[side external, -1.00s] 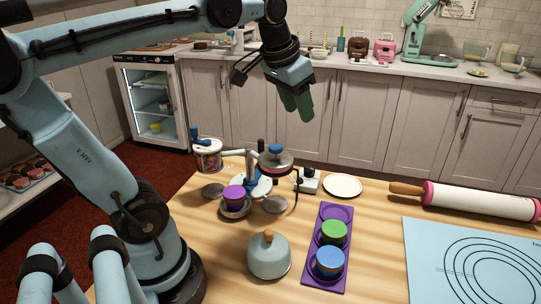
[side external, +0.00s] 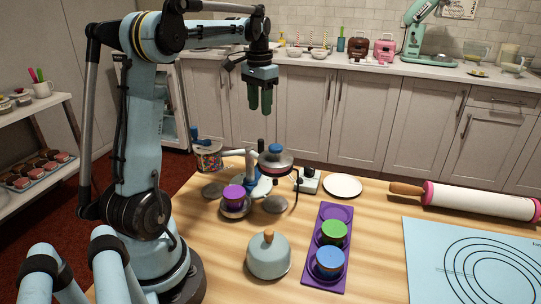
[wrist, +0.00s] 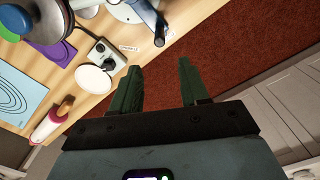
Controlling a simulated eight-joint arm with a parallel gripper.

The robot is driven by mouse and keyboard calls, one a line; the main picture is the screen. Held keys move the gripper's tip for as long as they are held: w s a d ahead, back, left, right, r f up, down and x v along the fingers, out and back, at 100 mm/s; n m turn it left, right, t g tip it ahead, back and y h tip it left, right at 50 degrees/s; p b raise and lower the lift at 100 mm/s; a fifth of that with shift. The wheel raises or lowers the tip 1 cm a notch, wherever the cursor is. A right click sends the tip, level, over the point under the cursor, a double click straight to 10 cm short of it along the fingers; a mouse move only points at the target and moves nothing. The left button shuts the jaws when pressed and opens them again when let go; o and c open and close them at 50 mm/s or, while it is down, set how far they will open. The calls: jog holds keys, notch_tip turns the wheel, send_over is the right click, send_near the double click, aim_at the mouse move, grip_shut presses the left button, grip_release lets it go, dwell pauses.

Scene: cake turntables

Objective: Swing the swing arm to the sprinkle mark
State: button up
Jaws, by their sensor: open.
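My gripper (side external: 260,111) is open and empty, fingers pointing down, in the air above and behind the turntable stand. In the wrist view the two dark green fingers (wrist: 160,64) are apart with red floor between them. I cannot tell which is the swing arm. A small label (wrist: 129,48) lies on the table in the wrist view, too small to read; I cannot confirm the sprinkle mark.
A sprinkle jar (side external: 208,160) stands at the table's left. A purple cup (side external: 234,193) sits on the stand's front disc. A domed cover (side external: 268,259), a purple tray (side external: 333,287) with green and blue cups, a white plate (side external: 342,186) and a rolling pin (side external: 480,201) occupy the table.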

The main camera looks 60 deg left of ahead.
aim_at(262, 140)
jog(key=shift+f, duration=5.25)
jog(key=shift+c, duration=0.4)
jog(key=c, duration=0.7)
jog(key=shift+c, duration=0.2)
jog(key=shift+w+d, duration=0.1)
jog(key=shift+d, duration=0.05)
